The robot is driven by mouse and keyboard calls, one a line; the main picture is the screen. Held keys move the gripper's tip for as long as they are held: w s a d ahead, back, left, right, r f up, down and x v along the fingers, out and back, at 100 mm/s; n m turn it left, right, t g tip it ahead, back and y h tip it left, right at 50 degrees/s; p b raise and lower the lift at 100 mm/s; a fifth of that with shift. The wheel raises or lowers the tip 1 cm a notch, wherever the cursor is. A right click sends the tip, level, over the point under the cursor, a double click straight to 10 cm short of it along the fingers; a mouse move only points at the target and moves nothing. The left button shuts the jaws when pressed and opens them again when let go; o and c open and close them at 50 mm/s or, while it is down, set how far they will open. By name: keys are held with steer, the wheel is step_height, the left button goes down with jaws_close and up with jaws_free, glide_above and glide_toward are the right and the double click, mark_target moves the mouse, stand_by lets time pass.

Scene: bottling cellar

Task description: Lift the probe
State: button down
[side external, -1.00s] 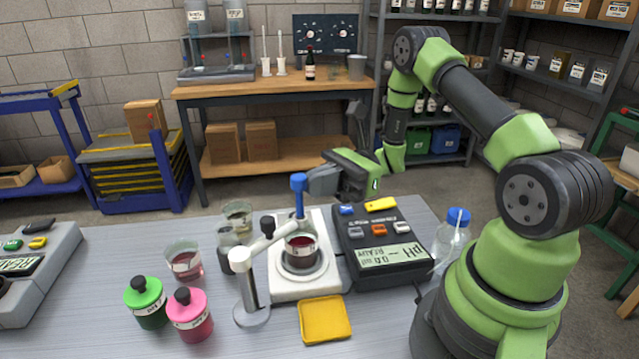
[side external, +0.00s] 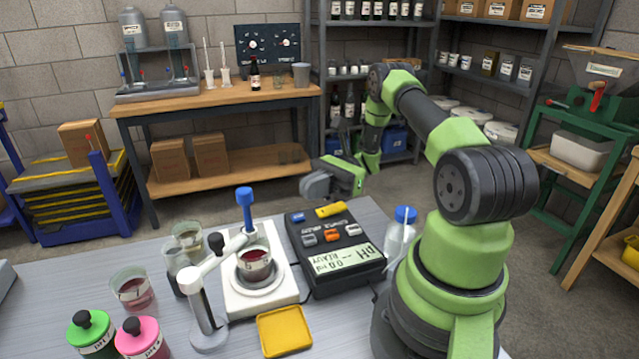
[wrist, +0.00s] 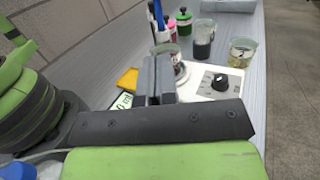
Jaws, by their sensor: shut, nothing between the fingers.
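The probe (side external: 245,205) has a blue cap and stands upright in the white stand arm (side external: 215,258). Its lower end reaches the mouth of a beaker of dark red liquid (side external: 257,266); I cannot tell how deep it goes. The beaker sits on a white stirrer plate (side external: 285,292). My gripper (side external: 308,187) is shut and empty, apart from the probe, to its right and behind the pH meter (side external: 335,258). In the wrist view, my closed fingers (wrist: 155,80) point toward the stirrer, and the probe's blue top (wrist: 159,14) shows beyond them.
Two beakers stand left of the stirrer, with a glass of red liquid (side external: 134,290). Green (side external: 92,335) and pink (side external: 137,338) bottles are at front left. A yellow tray (side external: 284,331) lies in front. A blue-capped bottle (side external: 400,240) stands right of the meter.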

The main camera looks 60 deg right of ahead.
mark_target(247, 188)
steer(key=shift+s+d, duration=0.2)
steer(key=shift+d, duration=0.4)
steer(key=c, duration=1.7)
jaws_free()
steer(key=shift+s+d, duration=0.1)
steer(key=shift+d, duration=0.15)
steer(key=o, duration=0.7)
steer(key=shift+w+a+r+n+g, duration=0.8)
steer(key=shift+w+a+r+g, duration=0.2)
steer(key=shift+w+g, duration=0.1)
steer(key=shift+o, duration=0.3)
steer(key=w+a+r+n+g, duration=0.2)
steer(key=a+r+g, duration=0.1)
steer(key=a, duration=0.1)
steer(key=shift+w+a+r+g, duration=0.25)
steer(key=shift+a+r+g, duration=0.05)
steer(key=shift+a, duration=0.1)
steer(key=a, duration=1)
steer(key=shift+d, duration=0.1)
steer(key=shift+c, duration=0.3)
